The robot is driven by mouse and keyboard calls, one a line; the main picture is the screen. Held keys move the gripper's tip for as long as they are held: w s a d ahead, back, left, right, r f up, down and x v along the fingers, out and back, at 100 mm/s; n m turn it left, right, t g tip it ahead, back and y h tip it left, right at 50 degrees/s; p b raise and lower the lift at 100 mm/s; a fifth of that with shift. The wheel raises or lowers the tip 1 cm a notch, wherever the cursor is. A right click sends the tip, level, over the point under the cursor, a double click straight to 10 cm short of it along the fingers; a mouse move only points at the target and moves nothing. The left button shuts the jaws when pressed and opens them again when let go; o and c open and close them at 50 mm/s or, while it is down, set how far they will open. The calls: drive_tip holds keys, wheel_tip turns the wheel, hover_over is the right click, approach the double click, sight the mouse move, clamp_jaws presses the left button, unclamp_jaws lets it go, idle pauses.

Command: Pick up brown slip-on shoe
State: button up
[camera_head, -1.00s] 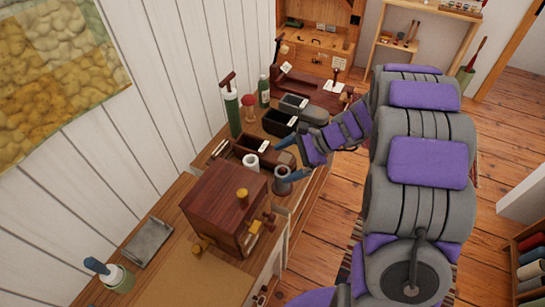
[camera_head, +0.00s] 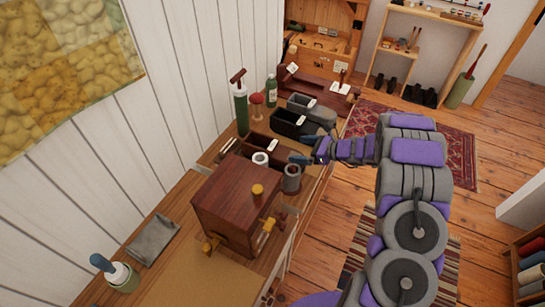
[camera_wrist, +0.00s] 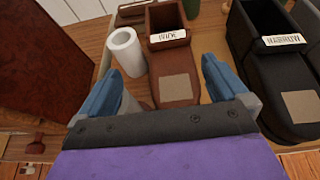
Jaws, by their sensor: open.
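The brown slip-on shoe (camera_wrist: 173,59) lies on the bench in the wrist view, with a white label across its opening and a tan patch on its toe part. In the head view the brown shoe (camera_head: 281,153) is partly hidden behind the wooden chest and close to my fingers. My gripper (camera_wrist: 161,70) is open, its two blue fingers on either side of the shoe's toe part in the picture. Whether they are level with it or above it I cannot tell. In the head view my gripper (camera_head: 301,160) is at the bench's right edge. It holds nothing.
A white roll (camera_wrist: 125,51) stands close left of the shoe. A black shoe (camera_wrist: 277,70) lies to its right. The wooden chest (camera_head: 229,203) stands nearer, with a grey cup (camera_head: 291,178) beside it. Green bottles (camera_head: 241,110) stand behind.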

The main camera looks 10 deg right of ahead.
sight(275, 146)
drive_tip(key=x, duration=0.3)
drive_tip(key=shift+w+f+b, duration=0.2)
drive_tip(key=shift+f+b, duration=0.15)
drive_tip(key=shift+w+d+f+b, duration=0.2)
drive_tip(key=shift+w+f+b, duration=0.3)
drive_tip(key=shift+w, duration=0.3)
drive_tip(key=shift+w+f, duration=0.25)
drive_tip(key=shift+w, duration=0.05)
drive_tip(key=shift+w+a+f, duration=0.1)
drive_tip(key=shift+w+a, duration=0.1)
drive_tip(key=shift+a, duration=0.15)
drive_tip(key=a, duration=0.3)
drive_tip(key=w+a+b, duration=0.1)
drive_tip(key=shift+a+f, duration=0.35)
drive_tip(key=shift+w+a, duration=0.15)
drive_tip(key=shift+w, duration=0.05)
drive_tip(key=shift+w+d+f+b, duration=0.25)
drive_tip(key=shift+w+f+b, duration=0.35)
drive_tip(key=shift+w, duration=0.15)
drive_tip(key=shift+a, duration=1.2)
drive_tip(key=shift+c, duration=1.3)
drive_tip(key=shift+d, duration=0.6)
drive_tip(key=c, duration=0.6)
drive_tip(key=shift+w, duration=0.1)
drive_tip(key=c, duration=0.3)
drive_tip(key=shift+r, duration=0.1)
drive_tip(key=shift+c, duration=0.3)
